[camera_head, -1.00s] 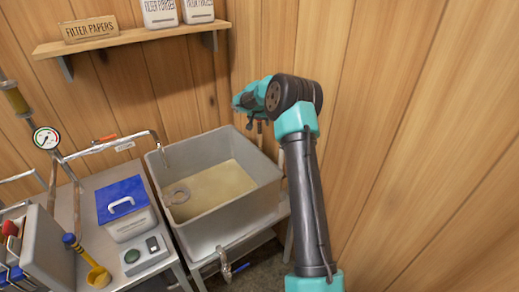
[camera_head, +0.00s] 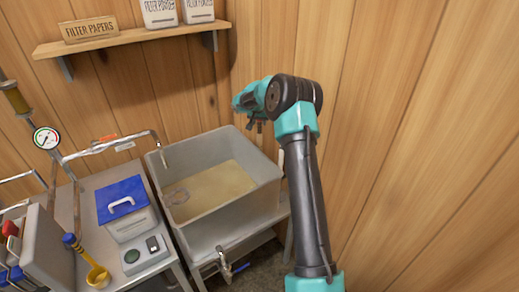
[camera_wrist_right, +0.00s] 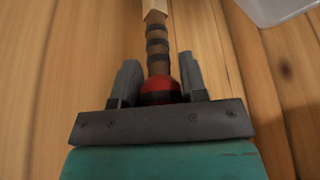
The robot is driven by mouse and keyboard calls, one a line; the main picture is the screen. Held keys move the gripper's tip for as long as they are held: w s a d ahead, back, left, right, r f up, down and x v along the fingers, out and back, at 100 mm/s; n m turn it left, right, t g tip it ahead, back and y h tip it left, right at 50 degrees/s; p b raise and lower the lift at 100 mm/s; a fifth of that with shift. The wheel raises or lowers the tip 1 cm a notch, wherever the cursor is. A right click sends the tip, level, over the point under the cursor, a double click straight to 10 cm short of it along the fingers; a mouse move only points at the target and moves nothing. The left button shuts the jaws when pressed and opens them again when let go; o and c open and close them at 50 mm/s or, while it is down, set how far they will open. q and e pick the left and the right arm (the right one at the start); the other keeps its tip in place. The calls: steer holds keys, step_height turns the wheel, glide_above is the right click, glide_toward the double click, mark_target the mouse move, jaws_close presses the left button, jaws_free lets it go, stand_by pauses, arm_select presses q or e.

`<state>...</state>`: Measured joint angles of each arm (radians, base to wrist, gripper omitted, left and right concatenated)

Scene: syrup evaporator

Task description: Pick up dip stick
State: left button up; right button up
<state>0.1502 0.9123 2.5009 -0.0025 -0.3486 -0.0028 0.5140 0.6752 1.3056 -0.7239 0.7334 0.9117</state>
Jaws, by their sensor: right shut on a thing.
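The dip stick (camera_wrist_right: 158,45) shows in the right wrist view as a wooden stick with dark bands and a red end. Its red end lies between the two fingers of my right gripper (camera_wrist_right: 160,82), which is shut on it. The stick points away from the palm towards the wooden wall. In the head view my right gripper (camera_head: 258,124) is in front of the wall, above the back right corner of the grey tank (camera_head: 205,225). I cannot make out the stick clearly there. My left gripper is not in view.
The tank holds pale yellow liquid, with a pipe spout (camera_head: 160,148) over its left side. A shelf (camera_head: 125,41) hangs above.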

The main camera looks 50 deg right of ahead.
jaws_close()
step_height(320, 180, up, 18)
stand_by(0.6)
stand_by(1.0)
steer(key=shift+r, duration=0.1)
